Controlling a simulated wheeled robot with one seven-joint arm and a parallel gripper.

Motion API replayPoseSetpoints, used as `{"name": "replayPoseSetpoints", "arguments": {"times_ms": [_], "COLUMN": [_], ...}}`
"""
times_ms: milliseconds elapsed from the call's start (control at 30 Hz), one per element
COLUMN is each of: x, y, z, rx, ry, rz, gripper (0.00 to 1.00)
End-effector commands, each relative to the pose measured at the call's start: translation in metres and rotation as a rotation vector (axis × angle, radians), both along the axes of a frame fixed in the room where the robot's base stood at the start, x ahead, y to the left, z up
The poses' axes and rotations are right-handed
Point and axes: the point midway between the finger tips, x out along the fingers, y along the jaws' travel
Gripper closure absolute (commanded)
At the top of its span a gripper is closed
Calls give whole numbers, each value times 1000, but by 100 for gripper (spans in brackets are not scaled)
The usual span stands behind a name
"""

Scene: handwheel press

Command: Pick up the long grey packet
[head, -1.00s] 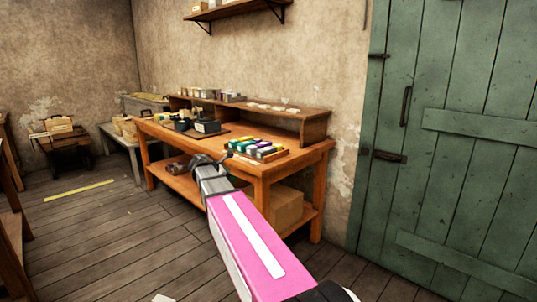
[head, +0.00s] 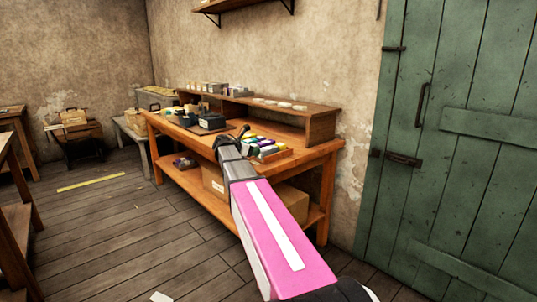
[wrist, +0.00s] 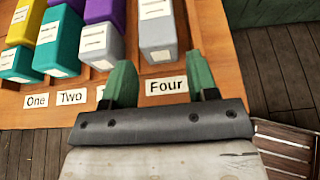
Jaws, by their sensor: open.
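In the wrist view a grey packet (wrist: 157,32) with a white label lies above the "Four" card (wrist: 167,85). It looks like the longer of two grey packets; its far end is cut off by the frame. The other grey packet (wrist: 100,44) lies to its left, in front of a purple packet (wrist: 102,10). My gripper (wrist: 160,82) is open and empty, its green fingers on either side of the fourth column, short of the packet's near end. In the head view my gripper (head: 234,139) is over the workbench front, beside the packets.
Yellow and teal packets (wrist: 67,35) fill the columns above "One" and "Two" (wrist: 71,97). A third card is mostly hidden by a finger. The orange workbench (head: 325,150) carries a raised shelf (head: 320,125) behind. A green door (head: 460,150) stands right; the plank floor (head: 110,220) at left is open.

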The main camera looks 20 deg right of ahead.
Motion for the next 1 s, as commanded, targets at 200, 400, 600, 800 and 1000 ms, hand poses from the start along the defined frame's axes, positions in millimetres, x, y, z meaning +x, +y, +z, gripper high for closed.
{"name": "replayPoseSetpoints", "arguments": {"times_ms": [200,400,600,800,1000], "x": [8,14,24,26,26], "y": [-21,-34,-59,-66,-65], "z": [-9,-15,-25,-28,-28], "rx": [0,1,1,1,2], "ry": [-1,-1,0,-1,-2], "rz": [0,-2,-1,1,0], "gripper": [47,47,47,47,76]}}
